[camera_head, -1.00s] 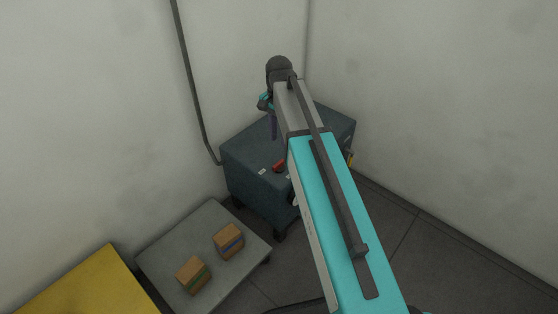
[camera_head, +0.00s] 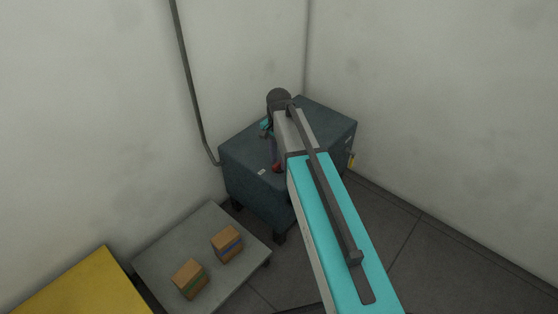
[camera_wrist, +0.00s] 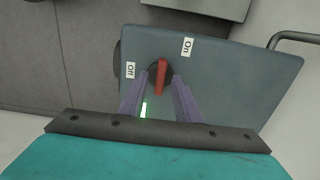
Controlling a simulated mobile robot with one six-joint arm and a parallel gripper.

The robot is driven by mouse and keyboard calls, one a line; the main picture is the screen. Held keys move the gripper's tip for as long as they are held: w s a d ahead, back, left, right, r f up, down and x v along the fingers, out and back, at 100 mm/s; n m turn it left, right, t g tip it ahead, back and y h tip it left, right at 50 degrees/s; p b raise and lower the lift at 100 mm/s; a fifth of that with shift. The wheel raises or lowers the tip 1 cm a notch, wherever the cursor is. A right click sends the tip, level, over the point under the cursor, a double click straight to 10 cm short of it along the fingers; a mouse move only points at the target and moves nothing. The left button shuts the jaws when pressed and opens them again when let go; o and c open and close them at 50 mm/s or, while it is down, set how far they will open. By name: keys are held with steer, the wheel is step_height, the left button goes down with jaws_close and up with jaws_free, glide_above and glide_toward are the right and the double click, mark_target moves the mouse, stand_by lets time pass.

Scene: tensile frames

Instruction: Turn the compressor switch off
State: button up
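The compressor (camera_head: 245,180) is a dark blue-grey box in the corner. Its red switch handle (camera_wrist: 161,78) stands on a dark round base on the top face; it also shows in the head view (camera_head: 278,169), partly covered by my arm. In the wrist view an "Off" label (camera_wrist: 130,69) lies left of the handle and an "On" label (camera_wrist: 187,46) lies up and right. The handle's upper end points between the labels. My gripper (camera_wrist: 162,76) is open, its purple fingers on either side of the handle, with small gaps visible. Whether a finger touches it I cannot tell.
A grey low table (camera_head: 205,225) with two brown boxes (camera_head: 227,244) (camera_head: 190,279) stands left of the compressor. A yellow surface (camera_head: 80,288) is at lower left. Walls close in behind, and a dark pipe (camera_head: 190,90) runs down the left one. A small green light (camera_wrist: 143,110) shows between the fingers.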

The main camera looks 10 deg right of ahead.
steer(key=shift+c, duration=0.5)
jaws_close()
